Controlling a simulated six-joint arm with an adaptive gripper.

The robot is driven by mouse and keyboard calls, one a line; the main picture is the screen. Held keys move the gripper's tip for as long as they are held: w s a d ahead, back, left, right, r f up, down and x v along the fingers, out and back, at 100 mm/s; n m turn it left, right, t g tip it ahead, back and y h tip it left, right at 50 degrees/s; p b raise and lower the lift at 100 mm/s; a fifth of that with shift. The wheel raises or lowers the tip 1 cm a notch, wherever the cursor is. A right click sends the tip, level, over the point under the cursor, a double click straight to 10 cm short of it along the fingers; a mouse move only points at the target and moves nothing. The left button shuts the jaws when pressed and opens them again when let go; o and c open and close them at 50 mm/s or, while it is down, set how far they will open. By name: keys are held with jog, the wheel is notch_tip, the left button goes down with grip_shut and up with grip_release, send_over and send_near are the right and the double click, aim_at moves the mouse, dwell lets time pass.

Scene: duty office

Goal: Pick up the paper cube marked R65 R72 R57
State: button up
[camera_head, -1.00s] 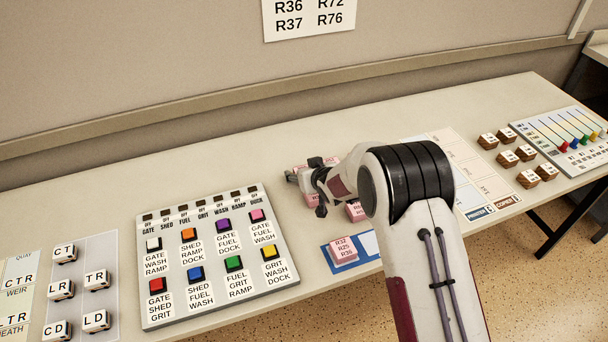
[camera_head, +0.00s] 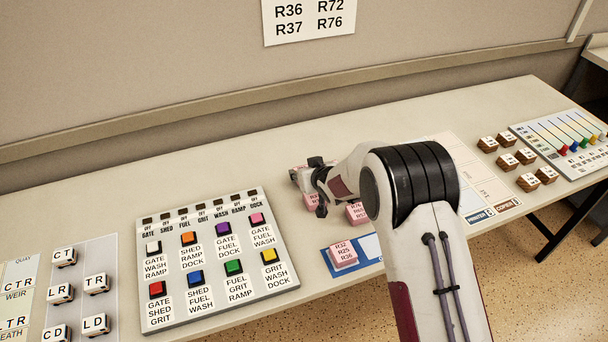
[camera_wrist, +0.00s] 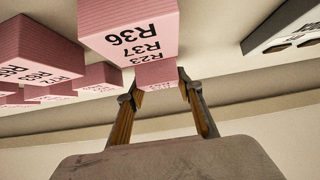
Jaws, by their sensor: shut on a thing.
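My gripper (camera_head: 310,175) is at the back of the table among the pink paper cubes, partly hidden by my arm in the head view. In the wrist view its two fingers (camera_wrist: 160,88) are closed on the sides of a pink cube (camera_wrist: 157,74). The marking on this held cube is too small and cut off to read. A nearer pink cube marked R36 R37 R23 (camera_wrist: 130,30) partly covers it. I cannot make out a cube marked R65 R72 R57 for certain.
More pink cubes (camera_wrist: 40,50) stand at left in the wrist view. A pink cube marked R32 R25 R36 (camera_head: 343,253) sits on a blue tray (camera_head: 371,246). The button panel (camera_head: 215,305) is left; wooden blocks (camera_head: 528,182) are right.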

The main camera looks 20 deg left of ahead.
jog(key=shift+r, duration=4.25)
